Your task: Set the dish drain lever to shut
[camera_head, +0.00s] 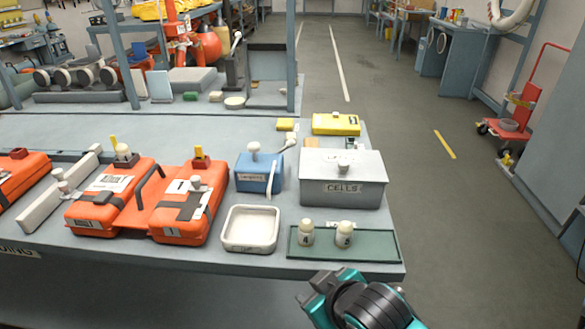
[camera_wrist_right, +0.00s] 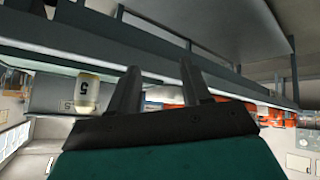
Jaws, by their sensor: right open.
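A shallow white square dish (camera_head: 227,239) sits near the table's front edge, left of the green tray. A thin white lever-like bar (camera_head: 272,181) leans at the right side of a blue box (camera_head: 257,176) behind the dish. I cannot tell whether this bar is the dish drain lever, nor its setting. My right gripper (camera_head: 325,285) is open and empty, just off the table's front edge, in front of the green tray and right of the dish. In the right wrist view its two fingers (camera_wrist_right: 160,68) stand apart with nothing between them. My left gripper is not in view.
A green tray (camera_head: 378,247) holds white jars marked 4 (camera_head: 306,233) and 5 (camera_head: 344,234); jar 5 also shows in the wrist view (camera_wrist_right: 87,92). A grey CELLS box (camera_head: 342,180) stands behind. Orange cases (camera_head: 190,205) lie left.

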